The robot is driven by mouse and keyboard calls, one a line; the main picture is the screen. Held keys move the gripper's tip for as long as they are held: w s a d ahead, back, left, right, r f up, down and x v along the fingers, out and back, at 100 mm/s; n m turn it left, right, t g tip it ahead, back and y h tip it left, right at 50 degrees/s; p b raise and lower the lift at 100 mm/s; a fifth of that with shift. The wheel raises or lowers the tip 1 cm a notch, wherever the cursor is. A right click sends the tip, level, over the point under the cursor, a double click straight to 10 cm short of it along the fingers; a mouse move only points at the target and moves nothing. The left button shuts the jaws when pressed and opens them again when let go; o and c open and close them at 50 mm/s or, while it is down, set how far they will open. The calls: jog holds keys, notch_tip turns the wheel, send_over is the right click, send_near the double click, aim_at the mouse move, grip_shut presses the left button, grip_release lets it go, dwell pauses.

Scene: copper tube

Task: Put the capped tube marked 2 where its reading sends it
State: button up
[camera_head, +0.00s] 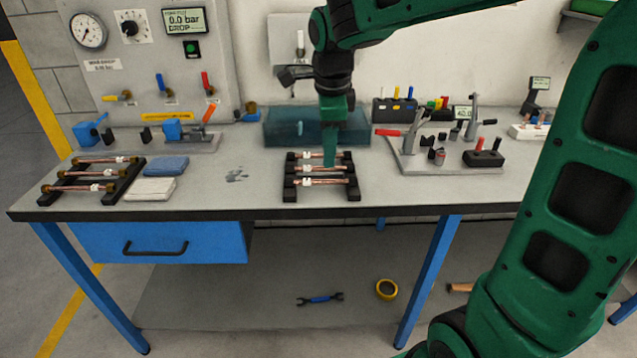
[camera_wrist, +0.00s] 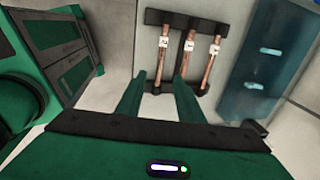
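Three copper tubes with white tags lie across a black rack (camera_head: 353,188) at the middle of the bench; the front one (camera_head: 312,182) also shows in the wrist view (camera_wrist: 158,67). Three more tagged tubes (camera_head: 85,187) with brass-coloured ends lie on a left rack (camera_head: 128,179). The tag marks are too small to read, so I cannot tell which tube is 2. My gripper (camera_head: 329,160) points down over the middle rack. In the wrist view its fingers (camera_wrist: 159,84) are apart, with the front tube appearing between them. Contact is not clear.
A blue-green tank (camera_head: 285,128) stands behind the middle rack. A display (camera_head: 184,20) reads 0.0 bar DROP on the gauge panel. Blue (camera_head: 166,165) and white (camera_head: 151,189) cloths lie beside the left rack. A clamp fixture (camera_head: 435,158) stands right. Bench between cloths and middle rack is mostly clear.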

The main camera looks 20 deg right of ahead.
aim_at(328, 180)
jog(key=f, duration=0.3)
jog(key=w+f, duration=0.1)
jog(key=f, duration=0.4)
jog(key=shift+w+d+f, duration=0.35)
jog(key=shift+d+f, duration=0.05)
jog(key=shift+c, duration=0.7)
grip_shut()
